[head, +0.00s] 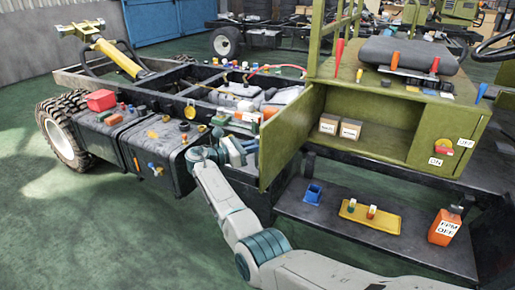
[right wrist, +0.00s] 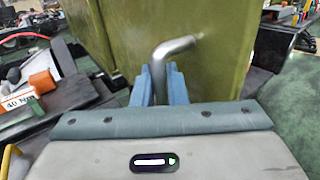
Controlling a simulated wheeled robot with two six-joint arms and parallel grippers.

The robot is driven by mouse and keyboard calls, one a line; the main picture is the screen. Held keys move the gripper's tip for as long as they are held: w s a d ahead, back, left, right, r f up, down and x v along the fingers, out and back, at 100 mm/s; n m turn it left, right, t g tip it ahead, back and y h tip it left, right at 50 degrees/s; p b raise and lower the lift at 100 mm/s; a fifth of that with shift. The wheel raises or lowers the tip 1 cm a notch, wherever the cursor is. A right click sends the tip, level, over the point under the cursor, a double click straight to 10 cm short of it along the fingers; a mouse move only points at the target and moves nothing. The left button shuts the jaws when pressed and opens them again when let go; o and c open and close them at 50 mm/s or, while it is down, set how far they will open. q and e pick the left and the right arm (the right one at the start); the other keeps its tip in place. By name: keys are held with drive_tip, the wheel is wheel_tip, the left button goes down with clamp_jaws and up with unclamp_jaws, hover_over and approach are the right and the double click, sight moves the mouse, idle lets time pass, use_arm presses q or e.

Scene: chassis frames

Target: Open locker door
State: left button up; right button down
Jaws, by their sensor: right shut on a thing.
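The olive-green locker (head: 400,150) stands on the vehicle frame at the right. Its door (head: 292,135) is swung out to the left, and the locker's inside shows. In the right wrist view the door (right wrist: 200,75) fills the middle. A bent metal handle (right wrist: 174,48) sticks out from it. My right gripper (right wrist: 161,84) is shut with its blue fingers on either side of this handle. In the head view my right arm reaches up from the lower right to the door's outer face; its fingertips are hard to make out there. My left gripper is not in view.
Black tanks (head: 150,145) with loose parts on top lie left of the door.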

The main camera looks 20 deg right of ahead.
drive_tip(key=c, duration=1.8)
unclamp_jaws()
drive_tip(key=shift+d, duration=0.1)
